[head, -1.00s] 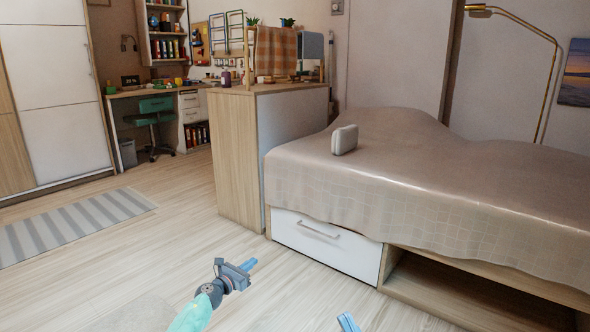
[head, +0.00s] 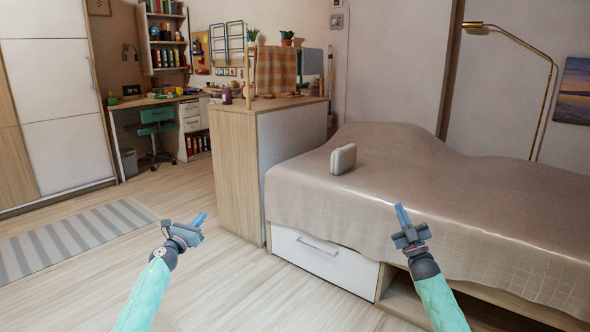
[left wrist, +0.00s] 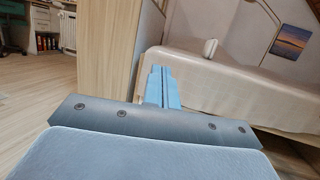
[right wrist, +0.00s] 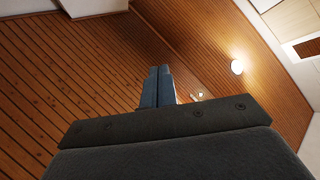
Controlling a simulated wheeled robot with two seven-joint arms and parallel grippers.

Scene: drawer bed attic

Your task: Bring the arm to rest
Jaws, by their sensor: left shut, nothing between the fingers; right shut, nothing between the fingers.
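My left gripper (head: 199,220) is raised in front of the low cabinet, over the floor, in the head view. Its blue fingers (left wrist: 161,87) are shut with nothing between them in the left wrist view. My right gripper (head: 402,215) is raised in front of the bed in the head view, its fingers pointing up. Its fingers (right wrist: 157,87) are together and empty in the right wrist view, which looks up at a wooden ceiling (right wrist: 80,80). Neither gripper appears to hold anything.
The bed (head: 480,215) with a beige cover fills the right side. A small pale box-shaped object (head: 343,159) stands on it. The bed drawer (head: 325,262) is closed. A wooden cabinet (head: 235,175) stands left of the bed. Floor around the striped rug (head: 70,240) is clear.

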